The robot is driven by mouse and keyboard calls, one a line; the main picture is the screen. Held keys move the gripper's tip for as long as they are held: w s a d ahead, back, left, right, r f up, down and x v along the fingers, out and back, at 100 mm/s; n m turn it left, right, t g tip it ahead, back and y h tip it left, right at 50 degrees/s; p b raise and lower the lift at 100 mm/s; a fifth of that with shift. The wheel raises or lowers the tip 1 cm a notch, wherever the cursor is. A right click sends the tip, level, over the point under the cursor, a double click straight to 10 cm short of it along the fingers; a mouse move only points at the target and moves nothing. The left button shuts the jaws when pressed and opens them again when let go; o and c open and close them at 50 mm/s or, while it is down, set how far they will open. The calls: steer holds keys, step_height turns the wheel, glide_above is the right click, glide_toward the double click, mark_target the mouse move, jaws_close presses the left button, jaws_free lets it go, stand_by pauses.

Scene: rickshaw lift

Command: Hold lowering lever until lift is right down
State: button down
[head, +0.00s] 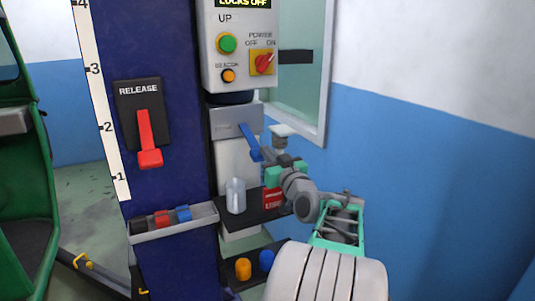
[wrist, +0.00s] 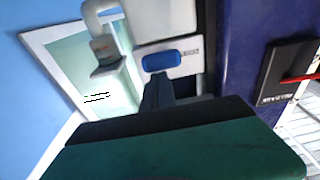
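The blue lowering lever (head: 249,140) slants down to the right from a grey box on the column. Its blue end also shows in the wrist view (wrist: 161,60). My gripper (head: 263,157) is at the lever's lower end. In the wrist view its dark fingers (wrist: 157,92) look close together, with their tips just below the blue end. I cannot tell whether they touch or grip it. The green rickshaw (head: 15,190), partly cut off at the left edge, is beside the column. The lift's carriage is not clearly visible.
The blue column (head: 170,40) carries a height scale (head: 100,100), a red release lever (head: 147,140) pointing down, and a control box (head: 238,45) reading "LOCKS OFF". A small tray (head: 174,222) and a shelf with a clear jar (head: 236,196) are below. A window (head: 305,90) is behind.

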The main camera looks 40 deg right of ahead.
stand_by(0.8)
steer(key=s+a+r, duration=0.2)
steer(key=s+a, duration=0.1)
steer(key=s, duration=0.7)
steer(key=shift+s+a+r, duration=0.2)
steer(key=shift+s+r, duration=0.15)
steer(key=shift+s, duration=0.05)
